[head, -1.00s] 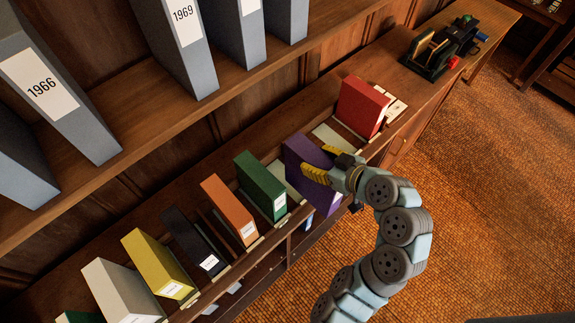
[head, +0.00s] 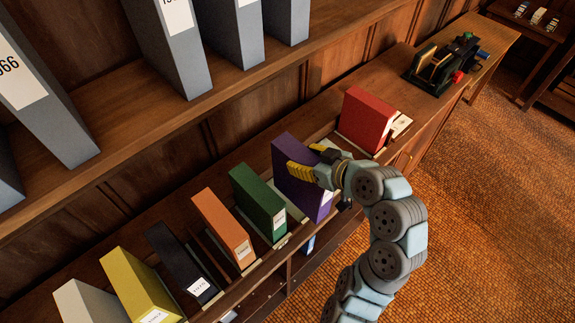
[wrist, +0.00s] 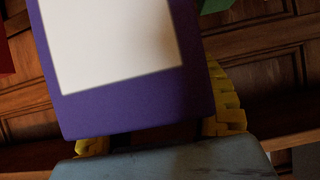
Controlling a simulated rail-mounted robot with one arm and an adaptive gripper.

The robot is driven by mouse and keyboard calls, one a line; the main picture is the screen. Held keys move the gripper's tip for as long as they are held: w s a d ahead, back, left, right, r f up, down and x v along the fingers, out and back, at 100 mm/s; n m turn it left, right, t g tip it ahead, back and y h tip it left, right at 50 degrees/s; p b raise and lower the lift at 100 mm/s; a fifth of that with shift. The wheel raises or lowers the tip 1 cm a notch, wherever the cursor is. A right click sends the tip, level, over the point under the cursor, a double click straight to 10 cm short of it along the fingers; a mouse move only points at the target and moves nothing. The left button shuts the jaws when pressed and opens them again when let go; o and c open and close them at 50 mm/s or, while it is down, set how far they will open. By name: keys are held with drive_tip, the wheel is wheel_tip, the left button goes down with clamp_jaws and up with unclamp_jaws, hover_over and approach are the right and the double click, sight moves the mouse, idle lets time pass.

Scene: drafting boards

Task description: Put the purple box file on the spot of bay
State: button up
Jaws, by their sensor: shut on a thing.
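The purple box file (head: 293,172) stands upright on the lower shelf in the head view, between the green file and the red file. My gripper (head: 313,163) is shut on it, with one yellow finger on its left face and the other on its far side. In the wrist view the purple box file (wrist: 140,112) fills the middle, its white label facing the camera, with the yellow fingers (wrist: 160,135) on either side of its lower part. I cannot tell which spot the task means.
A green file (head: 257,203) stands to the left and a red file (head: 366,118) to the right. Orange (head: 222,226), black (head: 180,262) and yellow (head: 138,285) files follow leftward. Grey files (head: 232,35) fill the upper shelf. A dark rack (head: 440,65) stands at the far right end.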

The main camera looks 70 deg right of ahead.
drive_tip(key=w+d+f+p, duration=0.3)
drive_tip(key=w+f, duration=0.3)
drive_tip(key=f, duration=0.3)
drive_tip(key=shift+d+f, duration=0.4)
drive_tip(key=shift+d, duration=0.1)
drive_tip(key=shift+f, duration=0.1)
drive_tip(key=o, duration=1.2)
drive_tip(key=b+v, duration=0.2)
drive_tip(key=v, duration=1)
drive_tip(key=shift+b, duration=0.35)
